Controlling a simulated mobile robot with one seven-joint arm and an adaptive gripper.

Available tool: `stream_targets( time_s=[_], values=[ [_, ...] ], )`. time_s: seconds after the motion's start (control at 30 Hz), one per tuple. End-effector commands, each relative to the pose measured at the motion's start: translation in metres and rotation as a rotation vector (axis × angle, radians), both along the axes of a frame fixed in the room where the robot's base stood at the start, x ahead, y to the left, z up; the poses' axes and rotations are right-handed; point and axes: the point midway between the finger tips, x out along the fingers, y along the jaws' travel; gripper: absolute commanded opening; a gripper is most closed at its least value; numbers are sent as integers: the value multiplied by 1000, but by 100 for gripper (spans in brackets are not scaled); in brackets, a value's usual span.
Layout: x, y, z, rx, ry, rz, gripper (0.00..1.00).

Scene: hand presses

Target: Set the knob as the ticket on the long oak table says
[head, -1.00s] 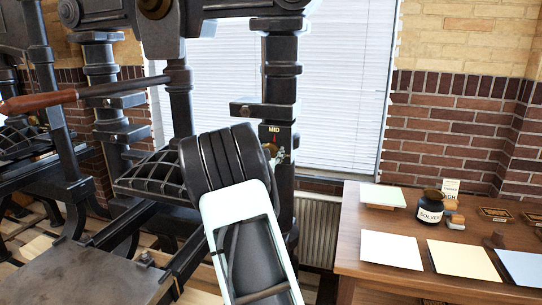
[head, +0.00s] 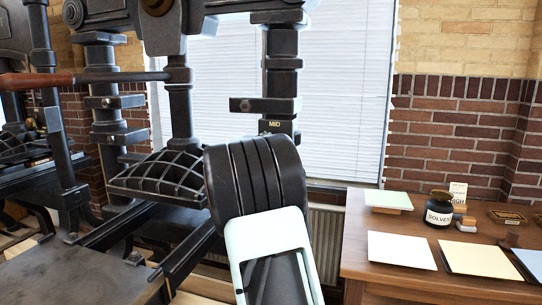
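The ticket (head: 457,190) is a small pale card standing on the brown wooden table (head: 372,255) at right. Its large word is partly covered by things in front; the visible letters look like "HIGH", and the smaller print is unreadable. A dark press column (head: 280,95) carries a small plate (head: 272,124) reading "MID". The area just below the plate, where the knob could be, is hidden behind my dark, ribbed arm link. My gripper is hidden behind the arm, so its fingers and any contact do not show.
A solvent jar (head: 439,210) stands before the ticket. Pale paper sheets (head: 401,249) lie on the table. The press with its long bar (head: 90,78) and ribbed casting (head: 160,178) crowds the left. A radiator (head: 322,235) is under the window.

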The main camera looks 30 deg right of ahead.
Motion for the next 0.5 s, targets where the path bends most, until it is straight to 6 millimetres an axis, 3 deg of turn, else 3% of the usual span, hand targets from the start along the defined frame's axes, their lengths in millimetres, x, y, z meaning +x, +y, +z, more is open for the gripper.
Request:
stream_targets(
  time_s=[0.03, 0.5],
  values=[
    [0, 0, -7, 33, -32, 1, 14],
    [1, 1, -5, 330, -365, 1, 14]
  ],
)
